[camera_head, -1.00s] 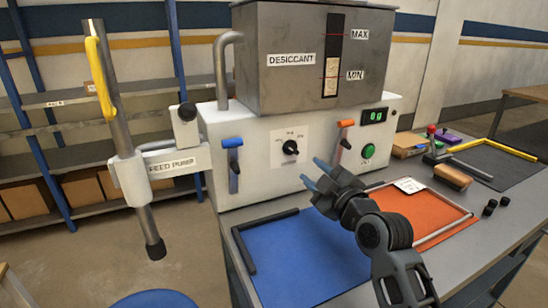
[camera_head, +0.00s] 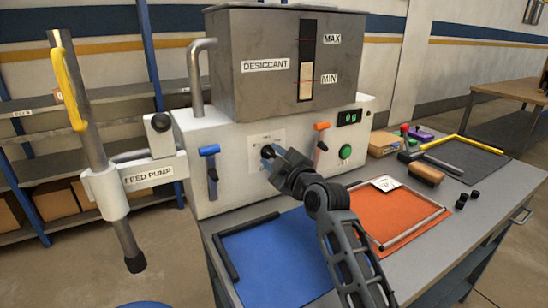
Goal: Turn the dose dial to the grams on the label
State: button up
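The dose dial (camera_head: 267,151) is a small dark knob on a white scale plate (camera_head: 257,141) on the front of the white machine. My gripper (camera_head: 273,157) is right at the dial and covers most of it. I cannot tell whether the fingers touch or grip the knob, nor where its pointer stands. A white label card (camera_head: 386,183) lies at the back of the orange mat; its print is too small to read. The green display (camera_head: 348,117) reads what looks like 00.
A blue lever (camera_head: 209,151) and an orange lever (camera_head: 321,127) flank the dial. A green button (camera_head: 345,152) sits at right. A blue mat (camera_head: 275,262), an orange mat (camera_head: 375,215), a brush (camera_head: 426,173) and several black caps (camera_head: 461,203) lie on the bench.

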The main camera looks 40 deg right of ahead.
grip_shut()
jog(key=shift+m, duration=0.3)
dwell(0.3)
jog(key=m, duration=0.3)
jog(key=shift+r, duration=0.1)
jog(key=m, duration=0.4)
jog(key=shift+d+p, duration=0.1)
jog(key=shift+p, duration=0.3)
jog(key=m+p, duration=0.2)
jog(key=m, duration=0.4)
jog(key=shift+d+r, duration=0.1)
jog(key=m+p, duration=0.1)
jog(key=m, duration=0.2)
jog(key=m+p, duration=0.1)
jog(key=m, duration=0.2)
jog(key=shift+s+d, duration=0.1)
jog(key=shift+d, duration=0.1)
jog(key=shift+m, duration=0.3)
